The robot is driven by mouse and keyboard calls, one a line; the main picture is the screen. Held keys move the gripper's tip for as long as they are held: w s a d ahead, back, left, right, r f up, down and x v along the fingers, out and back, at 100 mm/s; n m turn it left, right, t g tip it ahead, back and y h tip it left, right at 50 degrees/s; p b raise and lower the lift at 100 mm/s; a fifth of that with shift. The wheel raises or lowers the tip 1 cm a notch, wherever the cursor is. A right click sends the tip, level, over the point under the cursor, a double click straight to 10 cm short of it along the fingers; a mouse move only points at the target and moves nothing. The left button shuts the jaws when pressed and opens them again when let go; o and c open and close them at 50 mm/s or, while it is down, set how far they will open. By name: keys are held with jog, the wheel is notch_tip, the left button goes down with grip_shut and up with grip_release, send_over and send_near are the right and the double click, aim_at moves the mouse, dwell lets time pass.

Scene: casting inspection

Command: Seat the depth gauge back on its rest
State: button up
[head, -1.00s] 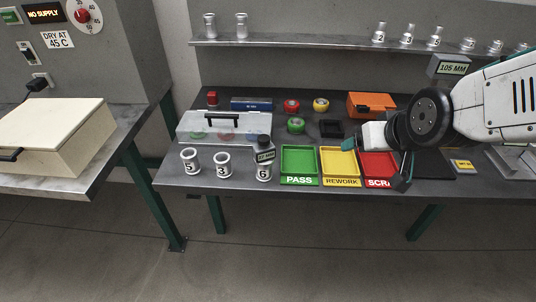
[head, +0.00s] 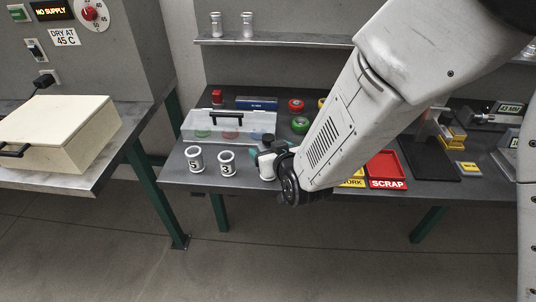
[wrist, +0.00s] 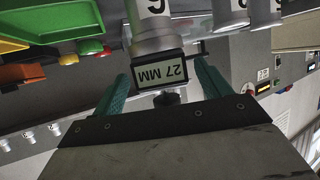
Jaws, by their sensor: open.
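The depth gauge (wrist: 160,72), with a dark head, a "27 MM" display and a black knob, sits on top of a white numbered cup (wrist: 152,25). In the head view the gauge (head: 265,145) shows above this cup (head: 266,170), at the right end of the row of cups. My gripper (wrist: 160,78) is open, with its teal fingers on either side of the gauge head and gaps visible. In the head view my gripper (head: 267,153) is at the gauge, partly hidden by my arm. I cannot make out the gauge's rest; my arm covers the middle of the bench.
Two more cups (head: 194,158) (head: 227,163) stand left of the gauge. A clear lidded case (head: 228,125) lies behind.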

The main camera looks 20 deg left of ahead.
aim_at(266, 146)
jog(key=x, duration=0.3)
jog(key=shift+a, duration=0.2)
jog(key=c, duration=1.5)
jog(key=shift+o, duration=0.2)
